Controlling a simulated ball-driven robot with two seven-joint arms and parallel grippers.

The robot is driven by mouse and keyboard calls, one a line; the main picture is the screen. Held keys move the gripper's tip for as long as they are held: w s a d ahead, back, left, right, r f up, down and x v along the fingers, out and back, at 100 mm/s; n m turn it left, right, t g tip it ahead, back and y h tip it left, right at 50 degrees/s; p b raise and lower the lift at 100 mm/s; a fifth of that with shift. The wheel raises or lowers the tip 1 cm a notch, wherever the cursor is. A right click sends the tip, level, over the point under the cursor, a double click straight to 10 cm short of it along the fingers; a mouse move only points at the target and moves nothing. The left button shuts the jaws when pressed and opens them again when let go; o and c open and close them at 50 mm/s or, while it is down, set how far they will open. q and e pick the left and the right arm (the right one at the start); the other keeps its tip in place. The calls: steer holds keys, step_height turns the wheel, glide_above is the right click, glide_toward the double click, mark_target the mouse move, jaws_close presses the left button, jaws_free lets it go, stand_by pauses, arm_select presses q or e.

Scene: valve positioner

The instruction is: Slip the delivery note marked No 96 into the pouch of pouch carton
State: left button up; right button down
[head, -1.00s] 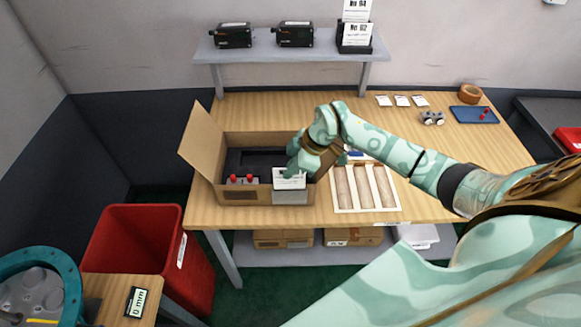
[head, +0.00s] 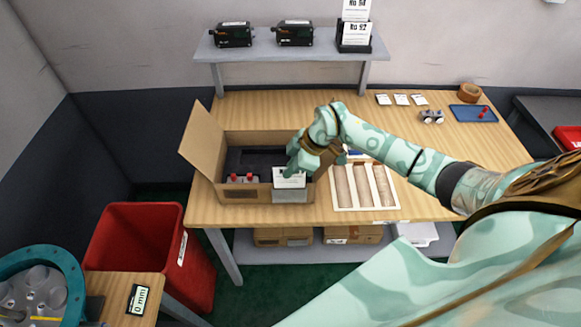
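The pouch carton (head: 240,196) is an open cardboard box on the wooden table, its left flap raised. A grey pouch (head: 291,196) is on the right of its front face. A white note (head: 290,178) with dark print stands at the pouch's top edge; its number is too small to read, and I cannot tell how far it is inside. My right gripper (head: 293,168) is right behind and above the note, fingers pointing down at it. I cannot see whether the fingers grip the note. My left gripper is not in view.
Inside the carton are red-capped parts (head: 242,178). The shelf (head: 290,48) holds two black devices and a note holder (head: 355,40). A red bin (head: 140,250) stands at front left.

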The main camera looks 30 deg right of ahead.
steer(key=shift+f+b, duration=0.9)
steer(key=shift+f, duration=1.25)
steer(key=c, duration=1.6)
jaws_free()
steer(key=shift+r, duration=0.1)
steer(key=p+v, duration=0.1)
steer(key=v, duration=1.5)
steer(key=shift+a, duration=0.15)
